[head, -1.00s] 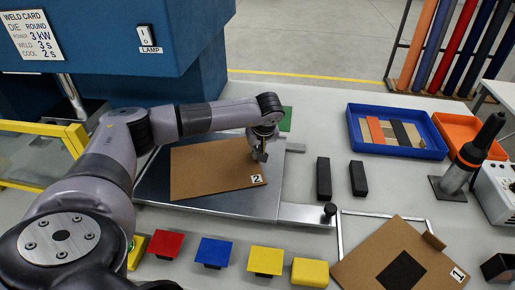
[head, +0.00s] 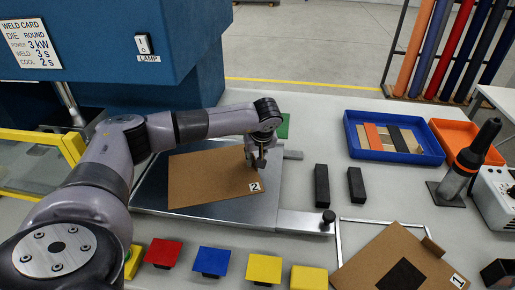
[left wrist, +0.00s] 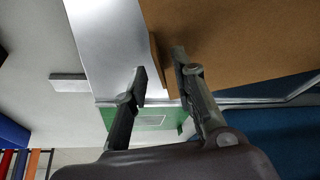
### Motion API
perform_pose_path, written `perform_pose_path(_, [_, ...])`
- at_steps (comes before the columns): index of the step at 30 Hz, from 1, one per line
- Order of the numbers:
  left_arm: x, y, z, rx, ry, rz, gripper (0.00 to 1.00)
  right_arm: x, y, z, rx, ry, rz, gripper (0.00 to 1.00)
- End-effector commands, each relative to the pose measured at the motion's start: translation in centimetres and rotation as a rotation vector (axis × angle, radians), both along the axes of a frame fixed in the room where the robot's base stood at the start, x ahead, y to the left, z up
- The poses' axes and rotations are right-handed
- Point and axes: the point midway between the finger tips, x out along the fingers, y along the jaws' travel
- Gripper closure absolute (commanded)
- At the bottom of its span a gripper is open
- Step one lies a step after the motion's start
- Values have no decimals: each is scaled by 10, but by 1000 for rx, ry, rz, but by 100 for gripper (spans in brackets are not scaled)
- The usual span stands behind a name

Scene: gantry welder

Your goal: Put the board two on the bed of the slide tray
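Board two (head: 205,180), a brown sheet with a white "2" label, lies on the metal bed of the slide tray (head: 270,208), a little askew. Its brown edge block shows in the left wrist view (left wrist: 157,60). My left gripper (head: 257,162) is over the board's right end. In the left wrist view its fingers (left wrist: 160,75) stand apart with a gap between them, one on each side of the edge block. I cannot tell whether either finger touches it. My right gripper is not in view.
Board one (head: 375,262) lies at front right over a thin metal frame. Two black bars (head: 321,185) stand right of the tray. Coloured blocks (head: 211,261) line the front. A blue bin (head: 395,152) and a torch on a stand (head: 468,165) are at right. The blue welder (head: 110,75) rises behind.

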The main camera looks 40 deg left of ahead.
Motion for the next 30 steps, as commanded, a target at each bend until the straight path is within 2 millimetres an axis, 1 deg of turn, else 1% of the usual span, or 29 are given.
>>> perform_pose_path(2, [-2, -4, 10, -1, -5, -2, 75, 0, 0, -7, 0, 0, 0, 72])
perform_pose_path(6, [-8, -14, 38, 0, -8, -4, 75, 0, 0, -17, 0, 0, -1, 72])
perform_pose_path(12, [-18, -27, 76, -1, -5, -2, 75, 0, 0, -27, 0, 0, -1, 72])
perform_pose_path(15, [-21, -32, 91, -1, -5, -2, 75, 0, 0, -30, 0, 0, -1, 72])
perform_pose_path(18, [-23, -34, 100, 0, -3, -1, 75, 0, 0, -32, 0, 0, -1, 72])
perform_pose_path(21, [-25, -35, 104, 0, -1, 0, 75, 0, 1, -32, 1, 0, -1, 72])
perform_pose_path(30, [-25, -36, 105, 0, -1, 0, 75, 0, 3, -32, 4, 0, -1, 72])
